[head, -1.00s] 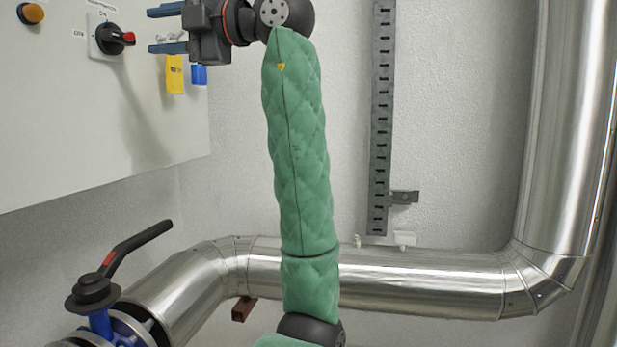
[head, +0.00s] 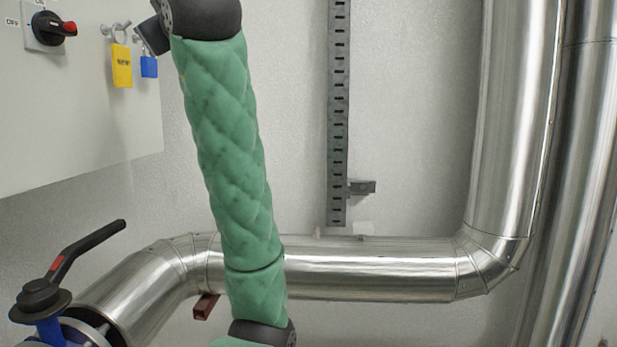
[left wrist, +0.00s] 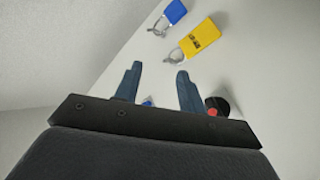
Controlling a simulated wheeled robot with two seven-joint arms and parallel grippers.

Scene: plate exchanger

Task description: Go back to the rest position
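My left gripper (left wrist: 160,70) is open, with two blue-grey fingers apart and nothing seen held between them. In the head view its fingers are out of frame; my green-sleeved arm rises to the top edge. A yellow padlock (head: 122,66) and a blue padlock (head: 149,67) hang on the white panel (head: 75,120). In the left wrist view the yellow padlock (left wrist: 200,40) and the blue padlock (left wrist: 175,12) are beyond the fingertips, apart from them. My right gripper is in neither view.
A red-and-black rotary switch (head: 54,30) is on the panel. A black-handled valve (head: 70,265) stands at lower left. A shiny pipe (head: 370,268) runs along the wall and turns upward at right. A slotted rail (head: 338,120) is on the wall; bare wall lies between arm and rail.

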